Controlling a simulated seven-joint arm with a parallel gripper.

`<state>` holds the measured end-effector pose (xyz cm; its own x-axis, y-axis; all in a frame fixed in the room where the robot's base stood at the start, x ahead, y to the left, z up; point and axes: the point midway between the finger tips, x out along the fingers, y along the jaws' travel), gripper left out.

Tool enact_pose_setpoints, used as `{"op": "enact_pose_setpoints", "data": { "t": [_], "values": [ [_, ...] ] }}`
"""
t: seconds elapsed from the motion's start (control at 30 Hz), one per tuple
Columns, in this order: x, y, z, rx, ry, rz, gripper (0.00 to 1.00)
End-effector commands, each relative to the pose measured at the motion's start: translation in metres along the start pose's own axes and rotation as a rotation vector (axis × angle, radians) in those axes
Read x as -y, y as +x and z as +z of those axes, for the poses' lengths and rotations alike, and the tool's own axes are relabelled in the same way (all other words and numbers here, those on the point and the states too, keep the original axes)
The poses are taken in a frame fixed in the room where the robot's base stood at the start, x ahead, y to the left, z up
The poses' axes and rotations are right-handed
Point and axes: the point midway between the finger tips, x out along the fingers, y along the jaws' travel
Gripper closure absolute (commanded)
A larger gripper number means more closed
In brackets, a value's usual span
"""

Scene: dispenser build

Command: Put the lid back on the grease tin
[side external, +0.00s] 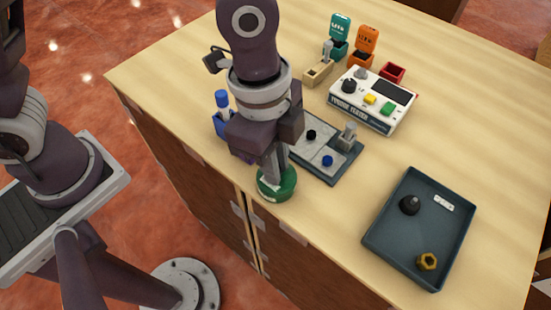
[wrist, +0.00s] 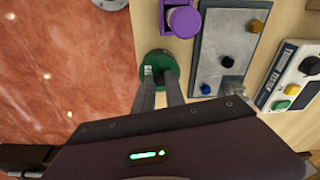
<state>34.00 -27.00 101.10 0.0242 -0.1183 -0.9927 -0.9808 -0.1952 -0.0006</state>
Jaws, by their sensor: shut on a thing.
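The green grease tin (side external: 278,192) is at the front edge of the table, with a pale label on its side. It also shows in the wrist view (wrist: 160,59) at the upper middle. My gripper (side external: 274,174) points down at the tin's top, and its fingers (wrist: 160,88) are shut on what appears to be the green lid. The lid and the tin show as one green shape, so I cannot tell where one ends. The fingers hide part of the top, and I cannot tell whether the lid is seated or slightly raised.
A grey plate with knobs (side external: 324,168) lies just behind the tin. A blue holder (side external: 222,120) and a purple holder (wrist: 182,20) stand close by. A white tester (side external: 372,101) is further back. A dark tray (side external: 402,247) with small parts is at right. The table edge is close.

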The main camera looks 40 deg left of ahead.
Motion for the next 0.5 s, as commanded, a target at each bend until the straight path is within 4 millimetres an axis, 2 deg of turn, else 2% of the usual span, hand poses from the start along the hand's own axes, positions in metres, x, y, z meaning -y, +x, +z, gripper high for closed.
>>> {"op": "enact_pose_setpoints", "data": {
  "t": [0.13, 0.17, 0.27, 0.5],
  "values": [
    [0.0000, -0.0001, -0.0001, 0.000, 0.000, 0.000, 1.00],
    [0.0000, -0.0001, 0.0000, 0.000, 0.000, 0.000, 0.81],
    [0.0000, -0.0001, 0.0000, 0.000, 0.000, 0.000, 0.62],
    [0.0000, 0.0000, 0.0000, 0.000, 0.000, 0.000, 0.60]
  ]
}}
